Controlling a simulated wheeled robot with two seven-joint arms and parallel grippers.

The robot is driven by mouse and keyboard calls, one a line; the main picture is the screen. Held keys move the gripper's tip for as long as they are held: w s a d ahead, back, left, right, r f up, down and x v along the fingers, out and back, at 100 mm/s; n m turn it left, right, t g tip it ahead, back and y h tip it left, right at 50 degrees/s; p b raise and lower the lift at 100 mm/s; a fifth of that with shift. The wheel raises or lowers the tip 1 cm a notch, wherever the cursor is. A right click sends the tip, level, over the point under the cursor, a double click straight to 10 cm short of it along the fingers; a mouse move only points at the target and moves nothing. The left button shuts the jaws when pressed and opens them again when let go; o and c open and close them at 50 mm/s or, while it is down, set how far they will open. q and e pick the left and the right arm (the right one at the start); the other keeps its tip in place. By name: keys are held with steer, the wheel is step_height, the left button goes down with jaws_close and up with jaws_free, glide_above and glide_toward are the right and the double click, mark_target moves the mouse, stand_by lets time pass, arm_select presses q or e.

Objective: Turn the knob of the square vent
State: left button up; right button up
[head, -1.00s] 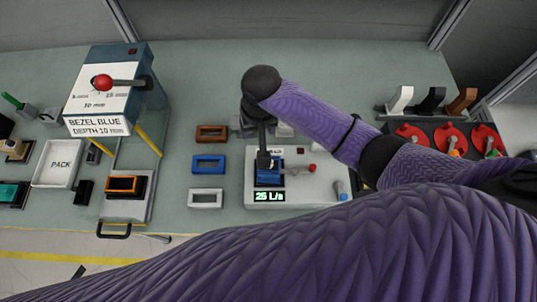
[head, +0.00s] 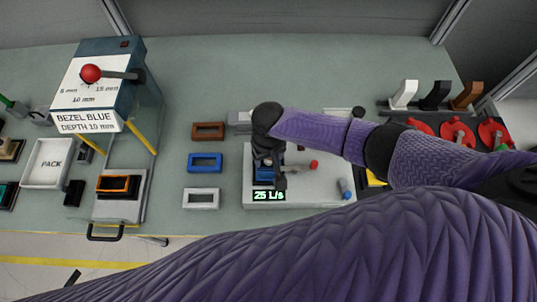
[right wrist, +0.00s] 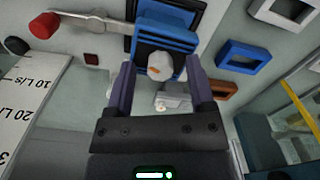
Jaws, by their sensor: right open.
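The square vent (right wrist: 172,37) is blue and sits in a black frame on a white test panel (head: 315,187). In the head view the vent (head: 263,174) is partly hidden by my right gripper (head: 268,165). Its grey faceted knob (right wrist: 160,67), with an orange mark, shows in the right wrist view. There my right gripper (right wrist: 160,71) is open, with one finger on each side of the knob. I cannot tell whether either finger touches it. My left gripper is not in view.
The panel display (head: 269,196) reads 25 L/s. Brown, blue (head: 205,162) and white bezels lie to the left. A bezel press (head: 100,90) stands further left.

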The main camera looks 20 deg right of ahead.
jaws_close()
steer(key=shift+r+m+p, duration=0.15)
steer(key=shift+m+p, duration=0.15)
steer(key=shift+p, duration=0.4)
jaws_free()
step_height(320, 180, up, 10)
steer(key=p, duration=0.2)
